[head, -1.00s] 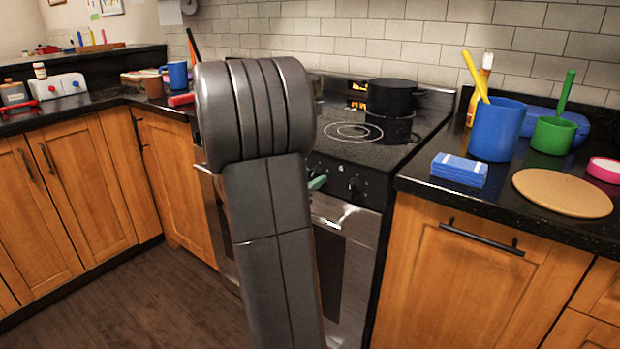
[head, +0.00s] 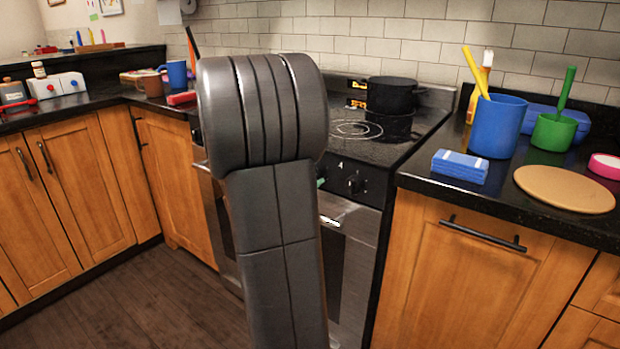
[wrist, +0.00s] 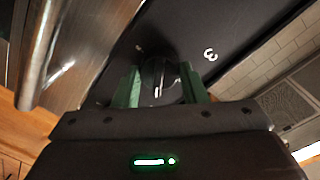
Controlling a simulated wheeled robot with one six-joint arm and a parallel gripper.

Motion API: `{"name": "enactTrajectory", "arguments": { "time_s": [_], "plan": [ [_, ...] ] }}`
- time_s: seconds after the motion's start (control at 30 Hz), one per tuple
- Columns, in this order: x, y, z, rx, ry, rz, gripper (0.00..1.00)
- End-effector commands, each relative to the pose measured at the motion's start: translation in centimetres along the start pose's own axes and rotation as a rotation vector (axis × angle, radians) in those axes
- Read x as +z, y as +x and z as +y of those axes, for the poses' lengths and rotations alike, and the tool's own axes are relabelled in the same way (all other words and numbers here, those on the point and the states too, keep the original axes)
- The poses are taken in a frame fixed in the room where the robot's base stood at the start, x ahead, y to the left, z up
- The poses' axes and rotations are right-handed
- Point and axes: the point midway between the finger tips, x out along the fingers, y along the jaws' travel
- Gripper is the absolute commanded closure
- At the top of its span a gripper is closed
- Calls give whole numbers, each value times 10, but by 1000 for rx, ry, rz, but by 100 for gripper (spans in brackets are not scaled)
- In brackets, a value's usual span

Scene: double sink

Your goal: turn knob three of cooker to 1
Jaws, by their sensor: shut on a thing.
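The cooker (head: 345,215) stands in the middle of the head view, partly hidden behind my arm. In the wrist view a dark knob (wrist: 158,72) with a white mark sits between the green fingers of my gripper (wrist: 161,88), which is shut on it. A white "3" (wrist: 210,54) is printed on the black panel beside this knob. In the head view my arm hides most of the gripper; only a bit of green shows at its right edge. The knob's exact setting cannot be read.
Another knob (head: 354,184) is on the panel, right of my arm. A black pot (head: 391,95) stands on the hob. The right counter holds a blue sponge stack (head: 459,167), a blue cup (head: 497,128) and a tan board (head: 564,189). The floor at left is clear.

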Motion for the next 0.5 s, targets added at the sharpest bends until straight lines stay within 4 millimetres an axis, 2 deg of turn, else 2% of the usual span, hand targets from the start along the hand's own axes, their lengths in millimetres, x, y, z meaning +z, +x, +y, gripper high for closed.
{"name": "enactTrajectory", "arguments": {
  "time_s": [0.5],
  "plan": [
    [0, 0, 1, 1, 51, -4, 84]
  ]
}}
